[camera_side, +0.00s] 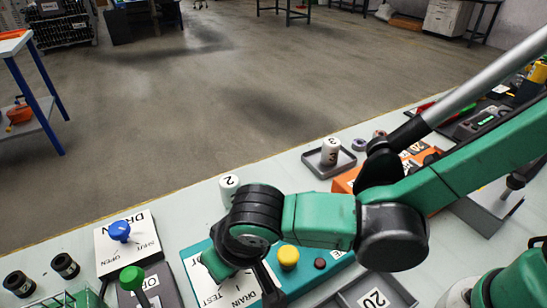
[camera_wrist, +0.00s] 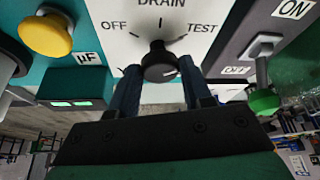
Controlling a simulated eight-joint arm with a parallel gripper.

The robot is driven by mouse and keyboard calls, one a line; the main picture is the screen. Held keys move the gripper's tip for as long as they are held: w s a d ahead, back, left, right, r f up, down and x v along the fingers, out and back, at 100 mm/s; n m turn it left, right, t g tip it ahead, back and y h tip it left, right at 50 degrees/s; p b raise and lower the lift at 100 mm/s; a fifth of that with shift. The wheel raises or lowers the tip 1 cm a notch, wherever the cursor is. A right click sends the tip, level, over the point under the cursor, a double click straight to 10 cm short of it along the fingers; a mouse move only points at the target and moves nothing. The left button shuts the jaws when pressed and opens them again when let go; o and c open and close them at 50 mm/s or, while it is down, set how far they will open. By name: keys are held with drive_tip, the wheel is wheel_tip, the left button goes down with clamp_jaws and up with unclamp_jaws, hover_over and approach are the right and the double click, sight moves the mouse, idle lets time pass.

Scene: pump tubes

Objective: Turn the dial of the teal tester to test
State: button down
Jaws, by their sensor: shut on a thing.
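The teal tester (camera_wrist: 105,20) has a white face marked OFF at left, DRAIN in the middle and TEST at right in the wrist view. Its black dial (camera_wrist: 160,60) stands below these labels, with its narrow tip toward the DRAIN mark. My gripper (camera_wrist: 158,84) is shut on the dial, one dark finger on each side. In the side view my wrist is over the teal tester (camera_side: 193,257) and hides the dial; parts of the TEST and DRAIN labels show.
A yellow button (camera_wrist: 47,35) is on the tester, left of the dial. A grey switch box with a green-knobbed lever (camera_wrist: 264,100) stands close on the right. In the side view, a white box with a blue knob (camera_side: 120,231) and a numbered white cylinder (camera_side: 229,187) stand nearby.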

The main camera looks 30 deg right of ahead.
sight(243, 286)
idle(0.4)
drive_tip(key=shift+c, duration=2)
unclamp_jaws()
drive_tip(key=shift+v, duration=2.8)
drive_tip(key=w+d+r+m+t, duration=0.1)
drive_tip(key=d, duration=1.1)
drive_tip(key=w+d+r+m+t+h, duration=0.1)
drive_tip(key=d+r+m, duration=0.1)
drive_tip(key=d, duration=1.1)
drive_tip(key=shift+w+t, duration=0.2)
drive_tip(key=shift+t, duration=0.2)
